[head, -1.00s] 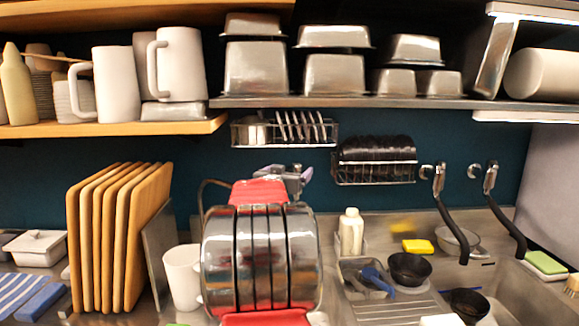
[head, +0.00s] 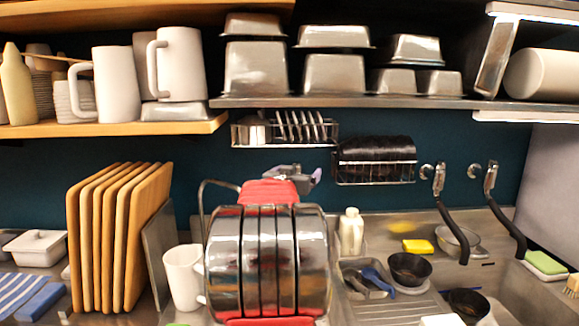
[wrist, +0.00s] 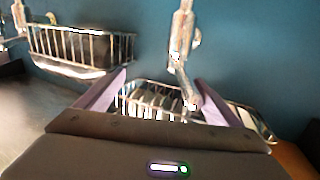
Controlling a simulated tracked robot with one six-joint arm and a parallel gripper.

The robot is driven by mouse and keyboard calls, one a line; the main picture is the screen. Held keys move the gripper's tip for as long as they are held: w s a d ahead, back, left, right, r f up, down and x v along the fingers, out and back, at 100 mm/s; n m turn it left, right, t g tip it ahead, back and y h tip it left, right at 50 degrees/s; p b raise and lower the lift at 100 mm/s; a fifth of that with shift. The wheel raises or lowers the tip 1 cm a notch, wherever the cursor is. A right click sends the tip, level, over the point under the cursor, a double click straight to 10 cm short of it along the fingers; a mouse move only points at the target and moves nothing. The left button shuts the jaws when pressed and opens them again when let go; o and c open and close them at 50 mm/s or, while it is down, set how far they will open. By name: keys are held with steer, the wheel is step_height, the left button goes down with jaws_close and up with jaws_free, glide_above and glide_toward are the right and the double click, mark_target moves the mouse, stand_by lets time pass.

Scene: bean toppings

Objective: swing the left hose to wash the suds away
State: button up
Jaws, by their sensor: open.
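The left hose (head: 450,222) is a black tube hanging from a metal wall fitting, slanting down to the right in front of a metal bowl. A similar right hose (head: 506,225) hangs beside it over the sink (head: 515,290). I cannot make out suds clearly. My gripper (head: 305,178) is well left of both hoses, partly hidden behind my arm. In the wrist view, its purple fingers (wrist: 160,100) are spread apart, with a wire rack (wrist: 125,103) seen between them and nothing held. A metal fitting (wrist: 183,45) there is hard to identify.
A wire basket of black items (head: 375,160) hangs between my gripper and the hoses. A plate rack (head: 285,130) and metal shelf (head: 420,102) are above. Black bowls (head: 410,268), a white bottle (head: 350,232) and a yellow sponge (head: 418,246) stand below. Wooden boards (head: 120,240) stand left.

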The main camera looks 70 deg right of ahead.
steer(key=s+a, duration=0.5)
steer(key=a, duration=0.3)
steer(key=shift+a+r, duration=0.15)
steer(key=shift+r, duration=0.05)
stand_by(1.2)
stand_by(0.5)
